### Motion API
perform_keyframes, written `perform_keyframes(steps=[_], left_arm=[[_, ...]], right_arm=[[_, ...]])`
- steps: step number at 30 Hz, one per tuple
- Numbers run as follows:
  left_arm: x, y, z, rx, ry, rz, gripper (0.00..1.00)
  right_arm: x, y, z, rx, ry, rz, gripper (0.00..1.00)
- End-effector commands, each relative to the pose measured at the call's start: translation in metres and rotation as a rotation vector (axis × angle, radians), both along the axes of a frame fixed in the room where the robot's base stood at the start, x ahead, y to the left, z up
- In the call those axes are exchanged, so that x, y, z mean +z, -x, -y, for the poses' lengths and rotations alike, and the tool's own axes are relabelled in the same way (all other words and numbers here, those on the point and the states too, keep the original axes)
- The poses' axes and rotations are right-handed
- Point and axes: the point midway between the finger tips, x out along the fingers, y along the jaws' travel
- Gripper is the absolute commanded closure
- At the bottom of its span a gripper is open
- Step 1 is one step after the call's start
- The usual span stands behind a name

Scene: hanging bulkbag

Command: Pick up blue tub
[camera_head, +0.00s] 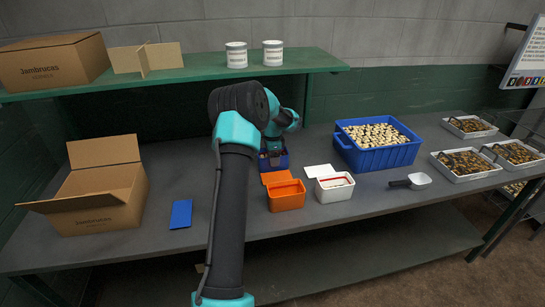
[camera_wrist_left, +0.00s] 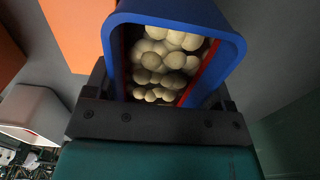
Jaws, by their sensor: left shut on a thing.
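The blue tub (camera_head: 284,161) is a small open box at the back middle of the table, partly hidden behind my left wrist and gripper in the head view. In the left wrist view the tub (camera_wrist_left: 231,50) is filled with pale round balls and has a red inner edge. My left gripper (camera_head: 273,149) is shut on it, with dark fingers (camera_wrist_left: 160,95) on both sides. I cannot tell whether the tub touches the table. A flat blue lid (camera_head: 181,214) lies on the table left of my arm. My right gripper is not in view.
An orange tub (camera_head: 287,196) and a white tub (camera_head: 333,190), lids open, stand right of my arm. A large blue crate (camera_head: 378,158) of pale pieces, a scoop (camera_head: 420,181) and several white trays (camera_head: 465,178) are further right. An open cardboard box (camera_head: 100,197) stands left.

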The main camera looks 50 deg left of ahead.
Motion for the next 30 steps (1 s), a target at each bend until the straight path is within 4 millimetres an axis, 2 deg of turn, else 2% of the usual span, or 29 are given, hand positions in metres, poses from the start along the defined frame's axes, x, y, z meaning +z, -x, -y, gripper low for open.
perform_keyframes(steps=[10, 11, 18, 26, 30], left_arm=[[-0.002, 0.0, 0.0, 0.0, 0.0, 0.0, 0.56], [-0.002, 0.0, 0.0, 0.0, 0.0, 0.0, 0.22], [-0.002, 0.0, 0.0, 0.0, 0.0, 0.0, 0.0], [-0.001, 0.0, 0.0, 0.0, -0.001, 0.0, 0.0], [0.008, 0.0, 0.0, 0.0, -0.001, 0.002, 0.0]], right_arm=[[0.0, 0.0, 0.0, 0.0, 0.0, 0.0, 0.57], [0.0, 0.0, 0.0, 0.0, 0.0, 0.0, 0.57], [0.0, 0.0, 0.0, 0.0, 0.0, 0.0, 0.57], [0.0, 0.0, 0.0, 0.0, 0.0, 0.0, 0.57], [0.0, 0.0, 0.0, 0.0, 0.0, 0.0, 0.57]])
